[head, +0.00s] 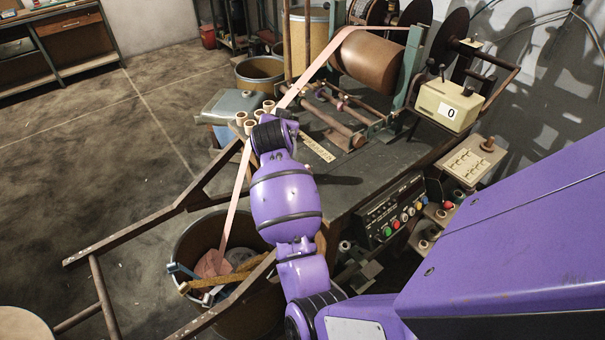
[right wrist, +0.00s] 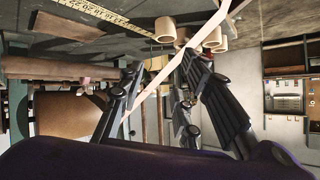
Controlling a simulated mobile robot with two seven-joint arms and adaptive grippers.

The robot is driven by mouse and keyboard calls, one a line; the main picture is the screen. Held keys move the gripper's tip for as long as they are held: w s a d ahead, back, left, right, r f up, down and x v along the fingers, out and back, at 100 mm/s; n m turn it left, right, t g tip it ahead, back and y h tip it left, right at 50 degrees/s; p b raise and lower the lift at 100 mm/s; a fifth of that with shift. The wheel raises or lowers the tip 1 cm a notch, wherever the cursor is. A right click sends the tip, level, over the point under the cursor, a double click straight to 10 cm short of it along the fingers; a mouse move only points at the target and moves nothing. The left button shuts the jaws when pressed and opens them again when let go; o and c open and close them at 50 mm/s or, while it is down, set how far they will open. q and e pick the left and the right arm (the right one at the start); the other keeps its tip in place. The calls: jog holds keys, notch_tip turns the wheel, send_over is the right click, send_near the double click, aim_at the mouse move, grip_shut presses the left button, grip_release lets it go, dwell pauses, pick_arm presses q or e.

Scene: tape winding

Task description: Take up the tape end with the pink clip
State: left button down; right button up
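A pale pink tape (head: 322,55) runs from the brown roller (head: 368,63) down past my right wrist. Its lower stretch (head: 234,205) hangs into a bin (head: 190,240), where a pinkish piece (head: 211,264) lies. My right arm reaches over the bench in the head view, and its wrist hides the gripper there. In the right wrist view my right gripper (right wrist: 162,64) is open, with the tape (right wrist: 155,84) passing across the gap between its fingers. I cannot tell whether they touch. I cannot make out a pink clip. My left gripper is not in view.
Several cardboard cores (head: 250,120) stand beside my right wrist. A yellow marked strip (head: 316,147) lies on the bench (head: 352,178). A wooden frame (head: 150,220) juts left past the bin. A counter (head: 447,106) reads 0. Open floor (head: 100,150) lies left.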

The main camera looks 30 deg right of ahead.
jog(key=s+a+f+m+g+y, duration=0.1)
jog(key=s+f+m+g+y, duration=0.15)
jog(key=s+m+g, duration=0.8)
jog(key=shift+m+t+h, duration=0.45)
jog(key=shift+m+t, duration=0.1)
jog(key=shift+t, duration=0.2)
jog(key=d+f, duration=0.1)
jog(key=f, duration=0.1)
jog(key=w+f, duration=0.1)
jog(key=f, duration=0.1)
jog(key=w+d+f, duration=0.1)
jog(key=f, duration=0.1)
jog(key=shift+w+d+f, duration=0.1)
jog(key=shift+d+f, duration=0.1)
jog(key=shift+d, duration=0.15)
jog(key=c, duration=0.7)
